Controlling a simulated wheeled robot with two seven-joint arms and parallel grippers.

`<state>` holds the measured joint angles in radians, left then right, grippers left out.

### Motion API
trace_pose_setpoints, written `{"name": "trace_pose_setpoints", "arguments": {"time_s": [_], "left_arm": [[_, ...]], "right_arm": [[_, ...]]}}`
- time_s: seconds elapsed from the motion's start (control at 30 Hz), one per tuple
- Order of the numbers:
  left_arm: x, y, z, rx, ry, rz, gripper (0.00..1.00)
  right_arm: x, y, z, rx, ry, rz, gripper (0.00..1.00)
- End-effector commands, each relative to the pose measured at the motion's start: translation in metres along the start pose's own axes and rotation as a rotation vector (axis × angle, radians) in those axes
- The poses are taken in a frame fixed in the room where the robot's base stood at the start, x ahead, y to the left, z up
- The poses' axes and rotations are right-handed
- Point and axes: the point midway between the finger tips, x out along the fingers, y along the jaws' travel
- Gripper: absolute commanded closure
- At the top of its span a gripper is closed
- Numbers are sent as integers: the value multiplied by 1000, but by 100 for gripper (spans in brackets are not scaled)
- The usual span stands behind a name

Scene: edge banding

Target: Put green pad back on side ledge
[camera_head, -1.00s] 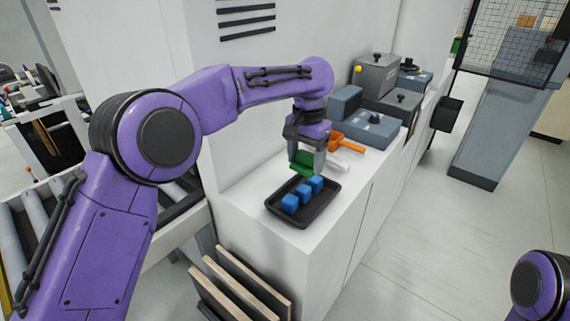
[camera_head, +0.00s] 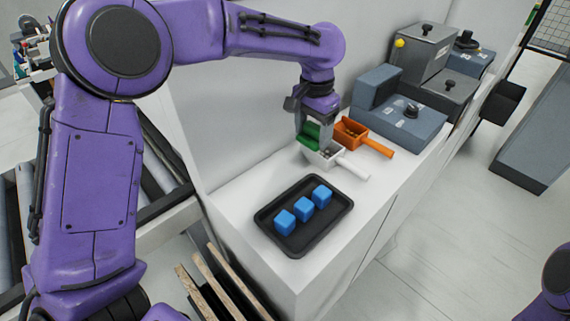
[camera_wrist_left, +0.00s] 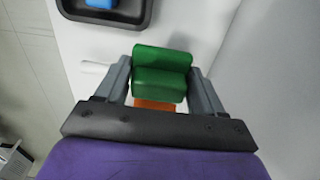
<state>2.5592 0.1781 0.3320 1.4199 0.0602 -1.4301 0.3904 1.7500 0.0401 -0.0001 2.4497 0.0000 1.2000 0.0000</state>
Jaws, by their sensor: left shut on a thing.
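The green pad (camera_head: 308,135) is between the fingers of my left gripper (camera_head: 314,144), which is shut on it. In the left wrist view the pad (camera_wrist_left: 161,74) is a stepped green block between both fingers (camera_wrist_left: 160,85). The gripper points down over the white side ledge (camera_head: 232,192), near the wall and behind the black tray. Whether the pad touches the ledge cannot be told. The fingers partly hide the pad in the head view. My right gripper is out of view; only part of that arm shows at the lower right.
The black tray (camera_head: 329,224) holds three blue cubes (camera_head: 305,208). A white scoop (camera_head: 340,162) and an orange scoop (camera_head: 365,137) lie close beside the gripper. Blue-grey machine boxes (camera_head: 402,116) stand farther right. The white wall (camera_head: 240,100) rises behind the ledge.

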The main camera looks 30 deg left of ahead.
Motion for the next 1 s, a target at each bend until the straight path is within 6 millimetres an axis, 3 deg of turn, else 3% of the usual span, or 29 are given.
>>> {"name": "trace_pose_setpoints", "arguments": {"time_s": [0.1,0.23,0.47,0.6,0.93,0.97,1.0], "left_arm": [[17,-19,22,-1,-9,7,70],[48,-33,36,-1,-15,6,70],[76,-44,52,0,-17,6,70],[101,-45,54,2,-17,5,70],[109,-45,54,2,-15,4,70],[109,-45,54,2,-15,4,29],[109,-45,54,2,-15,4,16]], "right_arm": [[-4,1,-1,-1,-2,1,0],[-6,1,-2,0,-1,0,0],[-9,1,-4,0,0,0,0],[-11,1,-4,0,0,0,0],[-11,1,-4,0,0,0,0],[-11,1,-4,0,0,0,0],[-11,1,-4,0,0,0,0]]}}
